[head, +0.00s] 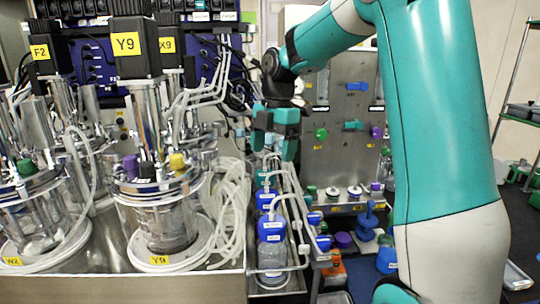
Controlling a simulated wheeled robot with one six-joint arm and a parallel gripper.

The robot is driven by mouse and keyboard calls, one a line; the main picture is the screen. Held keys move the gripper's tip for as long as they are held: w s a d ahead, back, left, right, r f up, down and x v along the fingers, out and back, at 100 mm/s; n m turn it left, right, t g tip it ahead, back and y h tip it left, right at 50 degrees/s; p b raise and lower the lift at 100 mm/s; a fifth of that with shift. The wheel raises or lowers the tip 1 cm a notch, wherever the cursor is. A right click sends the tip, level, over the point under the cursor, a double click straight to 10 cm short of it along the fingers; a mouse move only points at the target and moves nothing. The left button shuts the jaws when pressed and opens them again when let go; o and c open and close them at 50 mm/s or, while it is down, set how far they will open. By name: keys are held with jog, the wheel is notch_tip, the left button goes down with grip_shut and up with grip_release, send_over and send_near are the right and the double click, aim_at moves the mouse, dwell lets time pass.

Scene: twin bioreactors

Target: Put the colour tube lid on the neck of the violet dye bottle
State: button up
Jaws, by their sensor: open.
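My gripper (274,147) hangs from the arm in the middle of the head view, fingers pointing down and apart. No object shows between them. Below it, bottles with blue lids (272,227) and pale tubes stand in a row in a narrow metal tray (285,288). The gripper is above the far end of this row. I cannot tell which of these lids is the colour tube lid. A violet round top (343,240) shows right of the row, low down; I cannot tell whether it belongs to the violet dye bottle. No violet bottle body shows clearly.
Steel bioreactor vessels (160,215) with coiled clear tubes (228,205) fill the left. A steel panel (342,130) with coloured knobs stands behind the gripper. My arm hides part of the right side.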

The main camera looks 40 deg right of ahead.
jog(key=s+a+m, duration=0.3)
jog(key=s+a, duration=0.1)
jog(key=a, duration=0.3)
jog(key=s+a+m, duration=0.3)
jog(key=s+a, duration=0.1)
jog(key=a, duration=0.4)
jog(key=s+a+f+m+y, duration=0.2)
jog(key=s+a+m, duration=0.5)
jog(key=s, duration=0.7)
jog(key=shift+s+a+f, duration=0.3)
jog(key=shift+a+f, duration=0.25)
jog(key=shift+a, duration=0.55)
